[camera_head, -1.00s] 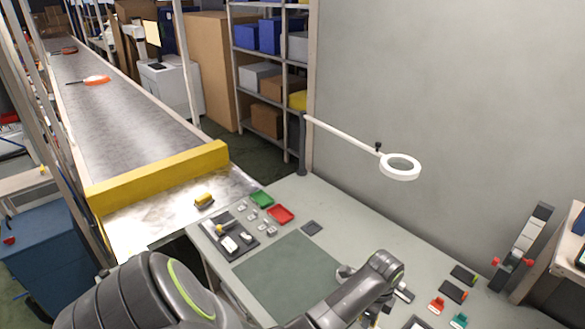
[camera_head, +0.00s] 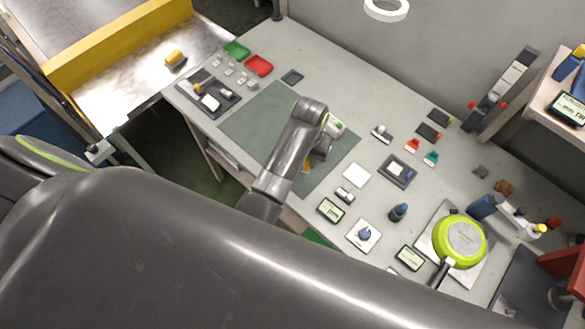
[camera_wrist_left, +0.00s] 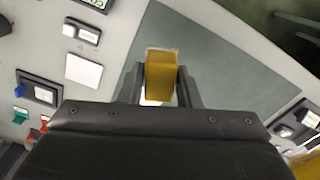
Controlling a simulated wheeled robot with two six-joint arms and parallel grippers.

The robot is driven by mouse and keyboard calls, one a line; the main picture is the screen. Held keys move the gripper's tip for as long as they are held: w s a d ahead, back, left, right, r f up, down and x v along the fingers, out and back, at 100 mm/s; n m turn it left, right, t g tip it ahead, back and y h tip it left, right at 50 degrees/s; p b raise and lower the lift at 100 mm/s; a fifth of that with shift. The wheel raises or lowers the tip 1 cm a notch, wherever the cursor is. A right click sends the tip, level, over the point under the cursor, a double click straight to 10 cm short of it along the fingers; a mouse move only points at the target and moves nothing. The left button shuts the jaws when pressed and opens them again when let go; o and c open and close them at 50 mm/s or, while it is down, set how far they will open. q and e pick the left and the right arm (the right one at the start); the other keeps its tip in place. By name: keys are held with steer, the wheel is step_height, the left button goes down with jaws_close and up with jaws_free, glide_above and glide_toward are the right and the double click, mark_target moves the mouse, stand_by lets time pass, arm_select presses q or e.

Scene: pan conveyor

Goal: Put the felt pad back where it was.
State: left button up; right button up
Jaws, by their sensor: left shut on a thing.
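My left gripper (camera_head: 310,163) is shut on a yellow block (camera_wrist_left: 161,76) with a pale edge, over the right part of the dark green mat (camera_head: 262,118). In the head view my wrist hides most of the block, and only a bit of yellow shows below the jaws. I cannot tell for certain whether this block is the felt pad. A white square (camera_head: 357,175) lies flat to the right of the mat; it also shows in the left wrist view (camera_wrist_left: 84,70). My right gripper is not in view.
A lime-green pan (camera_head: 460,240) stands at the right on a pale plate. The mat's left part is clear.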

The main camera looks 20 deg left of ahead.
arm_select(q)
glide_above(304, 181)
step_height(304, 181, down, 6)
steer(key=shift+f+b, duration=0.1)
steer(key=shift+b, duration=0.25)
steer(key=shift+w+f, duration=0.1)
steer(key=shift+f, duration=0.4)
step_height(304, 181, down, 3)
steer(key=b, duration=0.3)
steer(key=shift+b, duration=0.3)
steer(key=shift+r, duration=0.15)
steer(key=shift+f, duration=0.2)
steer(key=o, duration=0.9)
